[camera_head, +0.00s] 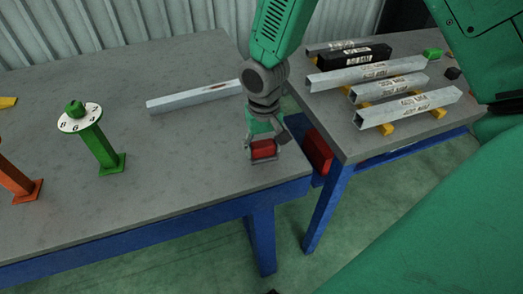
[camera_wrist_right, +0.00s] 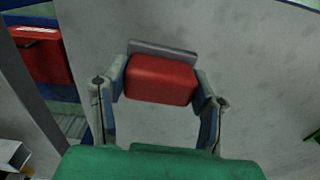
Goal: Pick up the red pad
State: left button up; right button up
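The red pad (camera_head: 263,149) is near the front right corner of the left table, by its edge. In the right wrist view the red pad (camera_wrist_right: 160,80) has a flat grey plate along its far side. My right gripper (camera_head: 265,143) points down at it. In the wrist view the fingers of my right gripper (camera_wrist_right: 160,88) lie along both sides of the pad and appear to touch it. I cannot tell whether the pad is clear of the tabletop. My left gripper is not in view.
A grey square bar (camera_head: 195,96) lies behind the gripper. A green post with a numbered white disc (camera_head: 80,118) and an orange post (camera_head: 18,182) stand at left. Several metal bars (camera_head: 408,108) lie on the right table, across a gap. A red box (camera_head: 317,152) shows below its edge.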

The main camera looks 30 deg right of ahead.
aim_at(263, 144)
jog(key=shift+s+d+f, duration=0.1)
jog(key=shift+s+d, duration=0.05)
jog(key=shift+d, duration=0.15)
jog(key=shift+a, duration=0.25)
notch_tip(263, 144, up, 9)
jog(key=shift+a+r+p, duration=0.1)
jog(key=shift+p, duration=0.6)
jog(key=shift+r, duration=0.4)
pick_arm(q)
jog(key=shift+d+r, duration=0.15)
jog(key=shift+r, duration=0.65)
